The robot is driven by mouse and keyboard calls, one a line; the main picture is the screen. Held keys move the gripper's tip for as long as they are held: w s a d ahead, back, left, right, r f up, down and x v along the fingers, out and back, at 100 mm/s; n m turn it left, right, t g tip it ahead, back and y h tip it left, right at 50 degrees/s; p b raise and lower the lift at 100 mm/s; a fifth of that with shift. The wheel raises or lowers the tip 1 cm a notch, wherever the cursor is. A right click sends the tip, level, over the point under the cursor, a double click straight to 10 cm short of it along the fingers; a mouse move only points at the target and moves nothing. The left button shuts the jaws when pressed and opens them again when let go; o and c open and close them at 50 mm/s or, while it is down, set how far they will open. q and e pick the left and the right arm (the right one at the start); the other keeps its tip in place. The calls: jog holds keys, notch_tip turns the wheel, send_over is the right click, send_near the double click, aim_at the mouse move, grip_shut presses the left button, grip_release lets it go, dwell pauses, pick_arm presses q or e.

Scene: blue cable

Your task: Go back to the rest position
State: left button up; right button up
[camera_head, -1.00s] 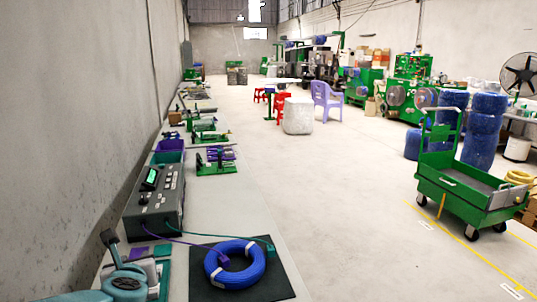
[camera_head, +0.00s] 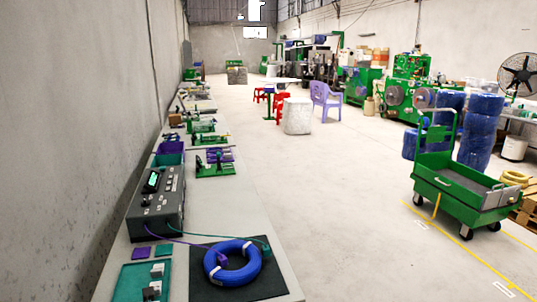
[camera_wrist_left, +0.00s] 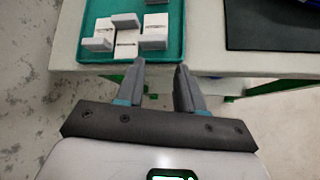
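My left gripper (camera_wrist_left: 160,85) shows in the left wrist view, with its two fingers apart and nothing between them. It is in front of the table's edge (camera_wrist_left: 225,65), near the teal tray. Neither of my arms shows in the head view now, and my right gripper is not in view. A blue cable coil (camera_head: 232,262) lies on a black mat (camera_head: 275,285) on the table. A purple clip (camera_head: 222,259) and a teal clip (camera_head: 265,251) are on the coil, with thin leads running to a grey tester box (camera_head: 158,205).
A teal tray (camera_head: 128,278) with several white and grey blocks sits at the table's near left; it also shows in the left wrist view (camera_wrist_left: 173,55). The wall (camera_head: 75,150) is close on the left. Open floor (camera_head: 340,210) lies right, with a green cart (camera_head: 465,200) beyond.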

pick_arm(q)
jog(key=s+d+f+m+g+h+p, duration=0.1)
jog(key=s+d+f+m+g+h, duration=0.1)
jog(key=s+d+f+m, duration=0.45)
jog(key=s+d+f+m+g+h+p, duration=0.2)
jog(key=s+d+f+m+g+h, duration=0.1)
jog(key=s+f+m, duration=0.65)
jog(key=s+d+m+g+h, duration=0.1)
jog(key=s+d+m, duration=0.2)
jog(key=m, duration=0.6)
jog(key=s+d+f+m+g+h, duration=0.1)
jog(key=s+d+m+g+h, duration=0.1)
jog(key=s+m, duration=0.5)
jog(key=d+m, duration=0.1)
jog(key=m, duration=0.1)
jog(key=shift+s+d+f+m, duration=0.25)
jog(key=shift+s+d+m, duration=0.05)
jog(key=shift+s, duration=0.1)
